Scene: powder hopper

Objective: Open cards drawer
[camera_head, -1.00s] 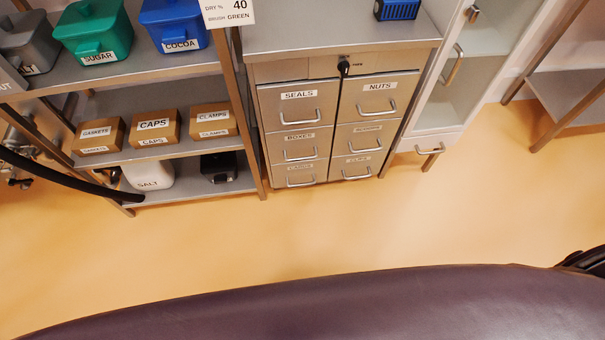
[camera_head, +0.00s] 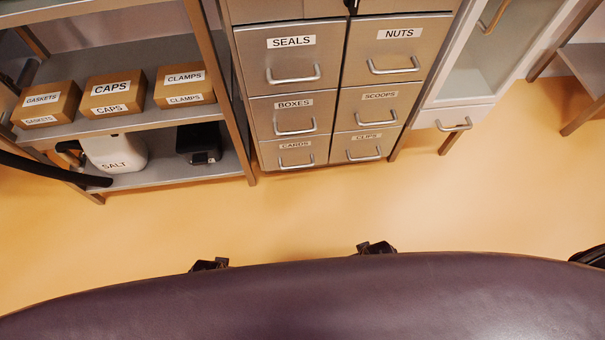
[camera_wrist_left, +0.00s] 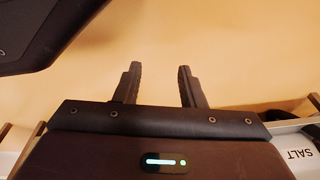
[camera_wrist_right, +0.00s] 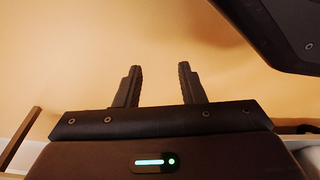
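The cards drawer (camera_head: 295,156) is the bottom left drawer of a metal cabinet in the head view. It looks shut, with a bar handle on its front and a small label. My left gripper (camera_wrist_left: 158,85) is open and empty over bare floor in the left wrist view. My right gripper (camera_wrist_right: 160,85) is open and empty over bare floor in the right wrist view. In the head view, dark tips of my left gripper (camera_head: 209,265) and right gripper (camera_head: 376,247) show just past my body's edge, well apart from the cabinet.
Above the cards drawer are the boxes drawer (camera_head: 292,117) and seals drawer (camera_head: 290,55); the clips drawer (camera_head: 363,147) is beside it. A shelf (camera_head: 150,180) with a salt container (camera_head: 115,153) stands left, a white cabinet (camera_head: 470,115) right. The floor in front is clear.

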